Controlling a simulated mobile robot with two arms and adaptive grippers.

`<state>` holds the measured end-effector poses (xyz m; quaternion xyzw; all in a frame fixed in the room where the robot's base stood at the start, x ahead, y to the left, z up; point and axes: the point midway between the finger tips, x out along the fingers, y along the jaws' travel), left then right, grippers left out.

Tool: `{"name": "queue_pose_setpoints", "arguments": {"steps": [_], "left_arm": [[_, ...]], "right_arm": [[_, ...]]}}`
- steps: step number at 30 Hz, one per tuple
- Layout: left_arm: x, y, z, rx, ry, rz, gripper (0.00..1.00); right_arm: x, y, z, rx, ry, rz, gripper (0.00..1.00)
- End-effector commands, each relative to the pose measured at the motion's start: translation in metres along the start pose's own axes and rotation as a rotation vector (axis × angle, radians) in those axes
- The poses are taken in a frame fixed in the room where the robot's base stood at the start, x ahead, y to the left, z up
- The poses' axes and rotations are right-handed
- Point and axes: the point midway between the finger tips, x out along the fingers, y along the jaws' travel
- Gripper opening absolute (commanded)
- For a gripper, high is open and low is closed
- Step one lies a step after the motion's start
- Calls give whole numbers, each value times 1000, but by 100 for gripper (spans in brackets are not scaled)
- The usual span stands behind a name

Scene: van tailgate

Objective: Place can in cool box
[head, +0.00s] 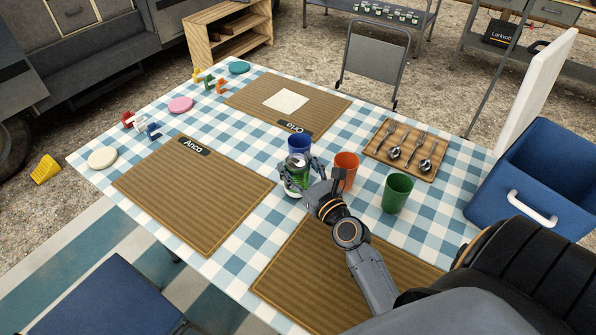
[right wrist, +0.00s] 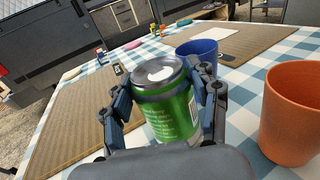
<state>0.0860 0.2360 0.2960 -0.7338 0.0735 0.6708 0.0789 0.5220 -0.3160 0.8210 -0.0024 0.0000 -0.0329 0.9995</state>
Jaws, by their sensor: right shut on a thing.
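A green can (head: 297,172) with a silver top stands upright on the checkered table, between the fingers of my right gripper (head: 304,186). In the right wrist view the green can (right wrist: 168,98) sits between both fingers of the gripper (right wrist: 165,105), which is shut on it. Whether its base touches the table is hidden. The blue cool box (head: 540,185) is at the right, open, with a white handle and a white lid (head: 537,90) raised behind it. My left gripper is not in view.
A blue cup (head: 299,145), an orange cup (head: 345,170) and a green cup (head: 397,193) stand close to the can. A wooden tray (head: 377,153) with spoons and forks lies toward the cool box. Brown placemats (head: 190,195) cover parts of the table.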

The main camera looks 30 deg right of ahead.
Motion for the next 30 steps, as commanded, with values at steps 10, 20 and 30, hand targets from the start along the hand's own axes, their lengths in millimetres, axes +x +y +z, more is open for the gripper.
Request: {"name": "queue_pose_setpoints", "arguments": {"steps": [10, 20, 30], "left_arm": [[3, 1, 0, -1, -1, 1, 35], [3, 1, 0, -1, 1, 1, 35], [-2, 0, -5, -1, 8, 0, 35]], "right_arm": [[0, 0, -2, 1, -4, -1, 14], [0, 0, -4, 1, -1, -1, 83], [1, 3, 0, 2, -1, 0, 83]]}}
